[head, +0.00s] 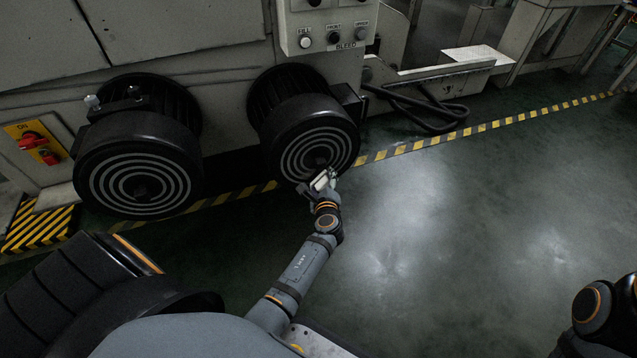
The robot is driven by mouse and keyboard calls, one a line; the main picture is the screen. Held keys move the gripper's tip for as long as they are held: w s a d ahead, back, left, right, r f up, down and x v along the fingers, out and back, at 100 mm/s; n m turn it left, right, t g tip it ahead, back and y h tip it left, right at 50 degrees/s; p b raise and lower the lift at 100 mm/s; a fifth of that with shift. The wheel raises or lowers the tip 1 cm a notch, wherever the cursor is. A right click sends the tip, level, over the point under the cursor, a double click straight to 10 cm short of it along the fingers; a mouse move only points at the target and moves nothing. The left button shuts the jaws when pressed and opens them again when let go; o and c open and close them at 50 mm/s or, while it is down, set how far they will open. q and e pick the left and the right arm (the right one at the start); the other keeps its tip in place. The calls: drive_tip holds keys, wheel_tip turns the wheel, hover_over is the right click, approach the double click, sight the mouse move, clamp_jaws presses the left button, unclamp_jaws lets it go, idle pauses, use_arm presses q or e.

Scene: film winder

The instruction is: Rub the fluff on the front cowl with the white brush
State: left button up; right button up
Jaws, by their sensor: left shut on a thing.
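Two black round cowls with pale concentric rings stand at the machine's foot in the head view: a left one (138,165) and a right one (300,135). The picture does not tell which is called the front cowl. My left gripper (318,184) is at the lower edge of the right cowl's ringed face, shut on a small whitish thing that looks like the white brush (322,180). I cannot tell whether the brush touches the cowl. No fluff can be made out; the gripper covers part of the lower face. My right gripper is out of view.
A grey panel with knobs (326,30) is above the right cowl. A red switch on a yellow plate (35,142) is at the left. Black hose (430,108) lies at the machine's foot. A yellow-black floor line (480,127) runs past; the green floor (480,220) is clear.

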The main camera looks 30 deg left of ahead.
sight(311, 178)
use_arm(q)
drive_tip(key=w+d, duration=0.2)
drive_tip(key=shift+w+d+r+b, duration=0.1)
drive_tip(key=shift+w+b, duration=0.2)
drive_tip(key=shift+b, duration=0.05)
drive_tip(key=shift+s+a+p, duration=0.85)
drive_tip(key=shift+s+a, duration=0.1)
drive_tip(key=shift+s, duration=0.1)
drive_tip(key=shift+s+a, duration=0.25)
drive_tip(key=shift+s, duration=0.05)
drive_tip(key=shift+s+a+p, duration=0.8)
drive_tip(key=shift+s+a, duration=0.35)
drive_tip(key=shift+s+a+p, duration=0.5)
drive_tip(key=shift+s+a, duration=0.7)
drive_tip(key=shift+s, duration=0.25)
